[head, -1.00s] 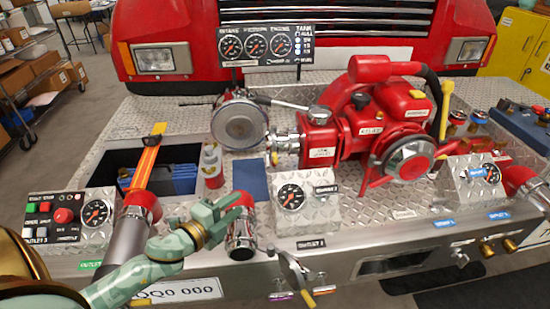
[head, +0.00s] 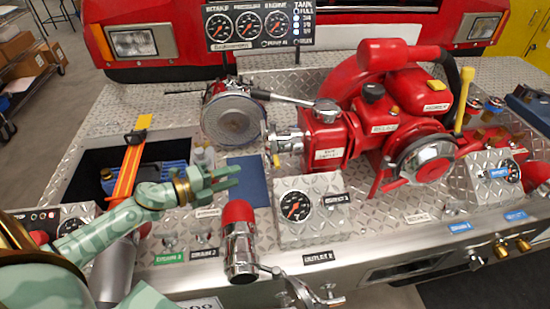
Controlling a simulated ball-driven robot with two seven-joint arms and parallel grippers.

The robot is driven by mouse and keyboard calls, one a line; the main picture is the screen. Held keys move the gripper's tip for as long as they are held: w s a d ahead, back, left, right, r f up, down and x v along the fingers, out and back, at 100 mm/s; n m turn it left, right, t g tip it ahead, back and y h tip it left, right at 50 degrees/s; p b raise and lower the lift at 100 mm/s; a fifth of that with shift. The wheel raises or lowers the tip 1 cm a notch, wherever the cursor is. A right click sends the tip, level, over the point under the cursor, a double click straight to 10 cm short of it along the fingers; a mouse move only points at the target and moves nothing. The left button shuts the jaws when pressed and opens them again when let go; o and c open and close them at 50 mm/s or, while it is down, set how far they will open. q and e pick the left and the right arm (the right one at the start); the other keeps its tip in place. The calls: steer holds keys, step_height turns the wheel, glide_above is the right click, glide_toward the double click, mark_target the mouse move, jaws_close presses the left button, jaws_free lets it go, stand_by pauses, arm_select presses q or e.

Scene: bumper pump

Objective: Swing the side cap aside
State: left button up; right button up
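A round silver disc (head: 233,121) with a metal rim faces me at the left of the red pump (head: 400,115). It looks like the side cap, and I cannot tell whether it is latched. My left gripper (head: 232,177) is in front of and below the disc, apart from it, over the deck near a blue plate (head: 248,181). Its fingers point right with a gap between them, and nothing shows between them. My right gripper is out of view.
A red-topped chrome outlet (head: 239,245) stands just in front of my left gripper. A gauge box (head: 302,212) is to its right. A recessed bin with an orange strap (head: 130,165) lies left. The gauge panel (head: 259,25) stands behind.

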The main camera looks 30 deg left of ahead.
mark_target(276, 161)
arm_select(q)
steer(key=b+x, duration=0.1)
steer(key=x, duration=1.3)
steer(key=shift+w+d, duration=0.25)
steer(key=shift+w, duration=0.05)
jaws_close()
